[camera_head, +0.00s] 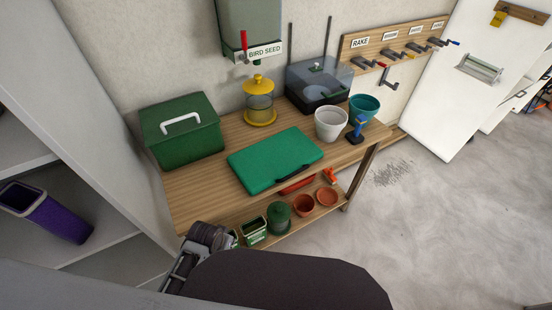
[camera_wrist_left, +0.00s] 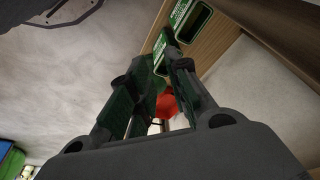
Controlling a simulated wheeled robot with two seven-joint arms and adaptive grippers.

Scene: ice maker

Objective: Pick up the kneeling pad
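The kneeling pad appears to be the flat green slab (camera_head: 272,160) with a dark handle slot at its front edge. It lies flat on the wooden bench top, near the front edge. My left gripper (camera_head: 178,272) is at the bottom left of the head view, in front of the bench and apart from the pad. The left wrist view shows its two fingers (camera_wrist_left: 164,75) spread with a gap and nothing held between them. The pad cannot be made out in the left wrist view. My right gripper is not in view.
A green box (camera_head: 182,138) stands left of the pad, a yellow feeder (camera_head: 259,105) behind it. A white pot (camera_head: 330,122), a teal pot (camera_head: 364,107) and a blue-handled tool (camera_head: 357,130) stand to the right. Clay pots (camera_head: 302,204) sit on the lower shelf.

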